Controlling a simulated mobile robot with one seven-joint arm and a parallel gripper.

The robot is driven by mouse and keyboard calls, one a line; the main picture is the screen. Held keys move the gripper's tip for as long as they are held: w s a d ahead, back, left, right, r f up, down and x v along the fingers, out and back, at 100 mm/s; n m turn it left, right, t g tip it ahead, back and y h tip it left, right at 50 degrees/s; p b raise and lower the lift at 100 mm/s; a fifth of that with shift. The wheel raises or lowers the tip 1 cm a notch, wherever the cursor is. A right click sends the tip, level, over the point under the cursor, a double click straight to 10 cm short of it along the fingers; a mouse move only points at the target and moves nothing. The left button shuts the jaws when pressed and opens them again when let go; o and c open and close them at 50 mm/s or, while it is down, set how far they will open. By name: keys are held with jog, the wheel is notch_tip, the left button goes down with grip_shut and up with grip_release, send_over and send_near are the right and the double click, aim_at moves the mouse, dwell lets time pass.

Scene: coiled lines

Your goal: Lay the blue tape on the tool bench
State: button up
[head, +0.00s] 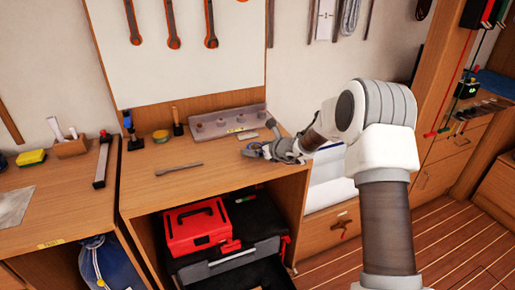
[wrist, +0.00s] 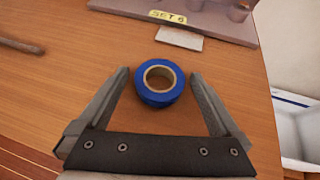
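The blue tape (wrist: 159,82) is a roll with a tan core. In the wrist view it lies flat on the wooden surface of the tool bench (head: 222,178), near the bench's right end. My gripper (wrist: 160,74) is open, with one finger on each side of the roll and visible gaps between. In the head view my gripper (head: 266,150) is low over the bench's right end, and the tape (head: 250,151) is small and partly hidden by it.
A grey holder (head: 227,122) labelled "SET 6" stands at the back of the bench, with a pale block (wrist: 175,38) before it. A rod-like tool (head: 179,168) lies to the left. A red toolbox (head: 196,226) is below. A white bin (wrist: 299,125) adjoins the bench's right edge.

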jog(key=shift+s+d+r, duration=0.15)
jog(key=shift+r, duration=0.15)
jog(key=v, duration=1.2)
jog(key=s+a+r+n+g, duration=0.2)
jog(key=s+r+n, duration=0.4)
jog(key=s+n, duration=0.25)
jog(key=s+a+r+n+g, duration=0.2)
jog(key=s+a+r+n, duration=0.1)
jog(key=s+r+n, duration=0.45)
jog(key=s+d+n+h, duration=0.3)
jog(key=s+d+n, duration=0.3)
jog(key=s, duration=0.4)
jog(key=s+d+n+h, duration=0.4)
jog(key=s+d+n, duration=0.3)
jog(key=s, duration=0.4)
jog(key=shift+s+f+p, duration=0.2)
jog(key=shift+f+p, duration=0.15)
jog(key=shift+f, duration=0.05)
